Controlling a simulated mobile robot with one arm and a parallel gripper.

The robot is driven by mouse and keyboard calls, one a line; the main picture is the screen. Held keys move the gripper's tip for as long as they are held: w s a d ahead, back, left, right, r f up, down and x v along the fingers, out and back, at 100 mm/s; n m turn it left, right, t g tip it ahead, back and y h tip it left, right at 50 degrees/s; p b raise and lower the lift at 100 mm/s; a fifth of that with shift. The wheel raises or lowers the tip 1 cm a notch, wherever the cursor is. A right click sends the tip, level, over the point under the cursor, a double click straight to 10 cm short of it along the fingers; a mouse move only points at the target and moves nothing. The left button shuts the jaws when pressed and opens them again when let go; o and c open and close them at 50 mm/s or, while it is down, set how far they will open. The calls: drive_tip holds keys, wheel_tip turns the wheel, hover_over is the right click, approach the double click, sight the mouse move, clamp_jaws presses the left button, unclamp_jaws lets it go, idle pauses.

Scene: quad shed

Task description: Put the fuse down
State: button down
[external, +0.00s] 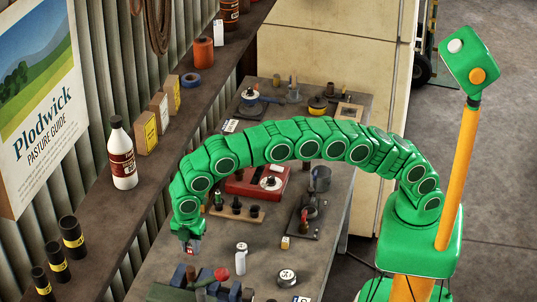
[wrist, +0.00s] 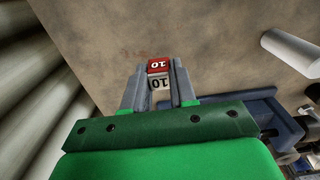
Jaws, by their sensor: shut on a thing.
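The fuse (wrist: 159,68) is a small block, red on top and pale below, with "10" printed on both parts. My gripper (wrist: 158,78) is shut on it, with one grey finger on each side. In the external view my gripper (external: 190,241) points down over the left side of the grey workbench (external: 165,262), and the fuse shows small beneath it. The bench surface lies beyond the fuse in the wrist view. I cannot tell how large the gap between them is.
A blue vise (external: 184,277) stands just in front of my gripper. A white cylinder (external: 241,259) and a red-knobbed item (external: 221,274) are to its right. A wooden rack (external: 233,212) and red case (external: 243,186) lie behind. The wall shelf (external: 100,240) borders the left.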

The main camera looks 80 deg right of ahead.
sight(190, 253)
drive_tip(key=shift+w+a+f, duration=0.15)
drive_tip(key=shift+w+f, duration=0.1)
drive_tip(key=shift+f, duration=1.55)
drive_tip(key=c, duration=0.9)
unclamp_jaws()
drive_tip(key=shift+f, duration=0.1)
drive_tip(key=shift+o, duration=0.2)
drive_tip(key=shift+r, duration=3.8)
